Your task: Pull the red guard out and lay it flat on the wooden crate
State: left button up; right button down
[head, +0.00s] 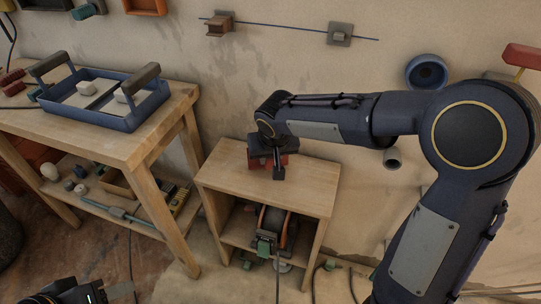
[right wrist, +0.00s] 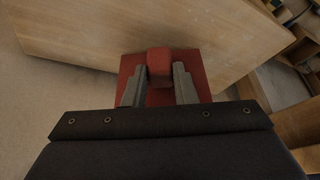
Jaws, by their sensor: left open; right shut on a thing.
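The red guard (right wrist: 195,88) is a flat red plate with a raised red block. My right gripper (right wrist: 158,68) is shut on that block, with a grey finger on each side. In the head view the right gripper (head: 277,166) is over the back middle of the wooden crate's top (head: 305,190). Part of the red guard (head: 292,160) shows there, mostly hidden by the gripper. It is at or just above the top; I cannot tell whether it touches. My left gripper (head: 75,294) is open at the bottom left, partly cut off and away from the crate.
Inside the crate's open front stands a machine with a dark wheel (head: 272,222) and a green part. A workbench (head: 150,130) with a blue tray (head: 125,118) stands to the left. The front of the crate's top is clear. Cables hang below.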

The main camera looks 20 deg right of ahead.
jog(key=shift+f, duration=0.45)
jog(key=c, duration=1.1)
grip_release()
jog(key=p+v, duration=0.2)
jog(key=v, duration=0.6)
